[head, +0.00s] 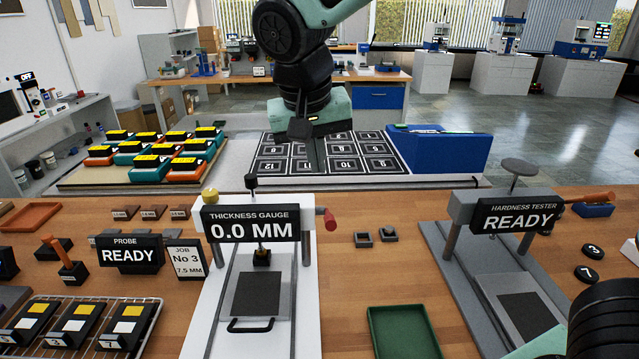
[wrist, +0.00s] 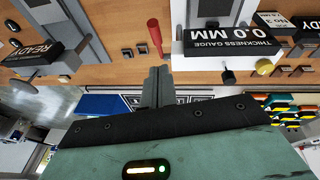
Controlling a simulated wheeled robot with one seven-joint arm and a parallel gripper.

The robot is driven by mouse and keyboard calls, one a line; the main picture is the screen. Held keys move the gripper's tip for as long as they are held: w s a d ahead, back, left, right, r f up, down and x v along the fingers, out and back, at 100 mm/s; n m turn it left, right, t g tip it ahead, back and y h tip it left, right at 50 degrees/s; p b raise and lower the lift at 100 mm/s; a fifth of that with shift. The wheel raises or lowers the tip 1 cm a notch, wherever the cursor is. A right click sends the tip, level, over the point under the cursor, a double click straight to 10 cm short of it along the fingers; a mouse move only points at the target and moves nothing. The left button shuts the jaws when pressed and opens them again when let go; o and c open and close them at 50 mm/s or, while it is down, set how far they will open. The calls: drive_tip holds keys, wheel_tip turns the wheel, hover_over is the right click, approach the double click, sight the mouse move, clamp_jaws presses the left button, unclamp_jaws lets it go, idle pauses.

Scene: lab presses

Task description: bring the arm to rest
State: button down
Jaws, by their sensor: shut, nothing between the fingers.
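My gripper (head: 312,155) hangs from my arm in the upper middle of the head view, pointing down in front of the black numbered mat. Its fingers are together with nothing between them. The wrist view shows the shut fingers (wrist: 156,88) jutting from the dark gripper body, with the bench upside down beyond. The gripper appears clear of the thickness gauge (head: 252,225), which reads 0.0 MM and stands below it in the picture. The gauge's red handle (head: 326,218) also shows close to the fingertips in the wrist view (wrist: 154,32).
A hardness tester (head: 515,217) reading READY stands at right, and a probe display (head: 129,252) at left. A blue box (head: 440,150) stands beside the numbered mat (head: 275,160). A green tray (head: 404,333) and a wire rack with black blocks (head: 77,325) are at the front.

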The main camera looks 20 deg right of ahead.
drive_tip(key=s+a+f+n+g+y, duration=0.1)
drive_tip(key=s+f+n, duration=0.4)
drive_tip(key=s, duration=0.6)
drive_tip(key=s+a+f+n+g+y, duration=0.1)
drive_tip(key=s+f+n, duration=0.4)
drive_tip(key=s, duration=0.7)
drive_tip(key=shift+a+f+g+y, duration=0.15)
drive_tip(key=shift+a+g+y, duration=0.2)
drive_tip(key=shift+a, duration=0.2)
idle(0.3)
